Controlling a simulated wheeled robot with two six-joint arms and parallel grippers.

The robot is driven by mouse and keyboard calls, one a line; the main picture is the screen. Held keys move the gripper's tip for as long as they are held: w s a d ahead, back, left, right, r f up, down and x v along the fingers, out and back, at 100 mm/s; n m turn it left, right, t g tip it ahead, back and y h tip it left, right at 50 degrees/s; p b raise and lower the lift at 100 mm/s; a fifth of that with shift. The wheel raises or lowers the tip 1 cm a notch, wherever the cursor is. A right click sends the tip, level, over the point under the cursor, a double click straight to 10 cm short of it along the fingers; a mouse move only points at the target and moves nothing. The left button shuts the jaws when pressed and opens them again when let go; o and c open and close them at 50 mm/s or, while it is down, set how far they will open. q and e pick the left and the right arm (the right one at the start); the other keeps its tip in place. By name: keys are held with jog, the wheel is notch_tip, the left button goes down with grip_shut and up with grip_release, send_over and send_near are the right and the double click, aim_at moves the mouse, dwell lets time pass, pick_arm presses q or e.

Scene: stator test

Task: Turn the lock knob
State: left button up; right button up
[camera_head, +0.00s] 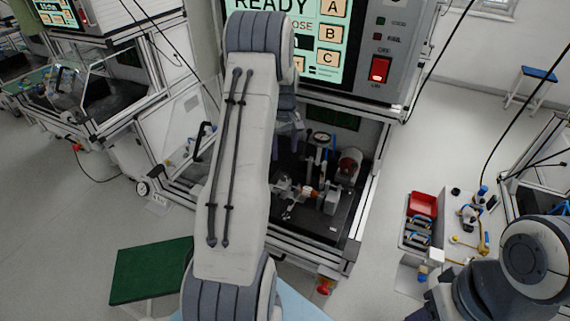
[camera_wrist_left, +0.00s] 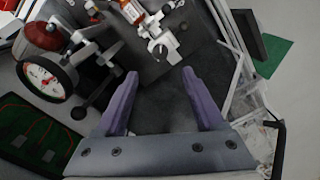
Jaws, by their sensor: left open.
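The test fixture stands on a dark plate (camera_head: 335,222) inside the bench, below the READY screen. It has a round dial gauge (camera_head: 320,138), a red dome (camera_head: 347,165) and a small orange-marked cylinder (camera_wrist_left: 132,12). A silver round part with a short lever (camera_wrist_left: 160,48) sits near that cylinder; I cannot tell for certain that it is the lock knob. My left gripper (camera_head: 296,128) is partly hidden by my forearm. In the left wrist view its two purple fingers (camera_wrist_left: 158,72) are spread, empty and apart from the silver part. My right gripper is out of view.
A metal frame (camera_head: 366,200) edges the bench opening. The screen panel (camera_head: 385,50) with a red switch (camera_head: 380,68) overhangs it. A cart with a red bin (camera_head: 422,204) stands at right. A green-topped stool (camera_head: 150,270) stands at lower left. The floor between is clear.

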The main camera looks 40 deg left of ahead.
aim_at(284, 175)
pick_arm(q)
notch_tip(284, 175, down, 9)
jog(key=p, duration=0.3)
jog(key=shift+f, duration=0.1)
jog(key=shift+f+p, duration=0.3)
jog(key=shift+f, duration=0.2)
jog(key=shift+c, duration=0.2)
grip_shut()
